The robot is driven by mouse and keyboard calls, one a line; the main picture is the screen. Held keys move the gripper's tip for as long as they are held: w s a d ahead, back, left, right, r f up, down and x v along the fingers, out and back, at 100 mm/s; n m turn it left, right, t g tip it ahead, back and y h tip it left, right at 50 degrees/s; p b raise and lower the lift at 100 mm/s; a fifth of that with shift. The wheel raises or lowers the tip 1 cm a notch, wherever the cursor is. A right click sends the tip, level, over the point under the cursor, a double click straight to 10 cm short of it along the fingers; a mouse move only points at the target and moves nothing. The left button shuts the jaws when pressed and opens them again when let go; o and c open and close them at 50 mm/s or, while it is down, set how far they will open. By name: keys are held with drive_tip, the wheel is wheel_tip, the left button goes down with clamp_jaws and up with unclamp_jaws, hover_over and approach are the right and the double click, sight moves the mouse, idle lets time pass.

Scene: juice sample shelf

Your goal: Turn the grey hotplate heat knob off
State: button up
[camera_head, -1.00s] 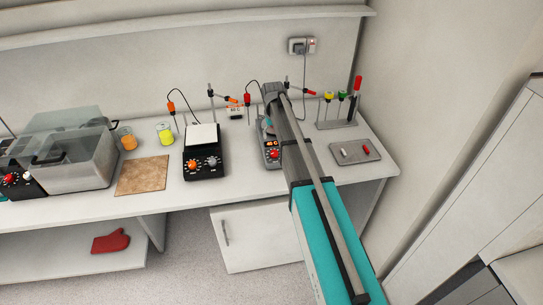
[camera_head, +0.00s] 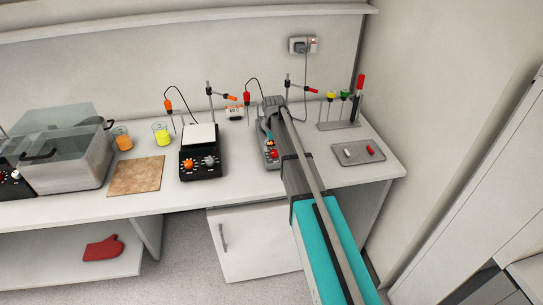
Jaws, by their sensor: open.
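The grey hotplate (camera_head: 274,165) stands on the bench, mostly hidden under my arm. Its front panel shows a red knob (camera_head: 273,154) and an orange spot just behind it, too small to tell apart clearly. My gripper (camera_head: 267,138) is open and points down over the hotplate, just behind the red knob. I cannot tell whether it touches the panel. The black hotplate (camera_head: 201,172) stands to the left, with a white top, an orange knob (camera_head: 188,163) and a grey knob (camera_head: 209,161).
Beakers of yellow (camera_head: 162,138) and orange juice (camera_head: 124,143), a brown board (camera_head: 136,176) and a lidded bath (camera_head: 65,170) stand left. A grey tray (camera_head: 345,160) and a rack (camera_head: 339,125) stand right. Stands with probes are behind the hotplates.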

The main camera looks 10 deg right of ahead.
drive_tip(key=shift+f+b, duration=0.75)
drive_tip(key=shift+f, duration=0.25)
drive_tip(key=c, duration=1)
drive_tip(key=shift+a, duration=0.15)
clamp_jaws()
drive_tip(key=shift+n, duration=0.3)
drive_tip(key=shift+s+n+t+h, duration=0.15)
drive_tip(key=shift+n+h, duration=0.3)
drive_tip(key=shift+n, duration=0.8)
drive_tip(key=shift+n+t+h, duration=0.15)
drive_tip(key=shift+n+h, duration=0.3)
drive_tip(key=shift+n, duration=0.8)
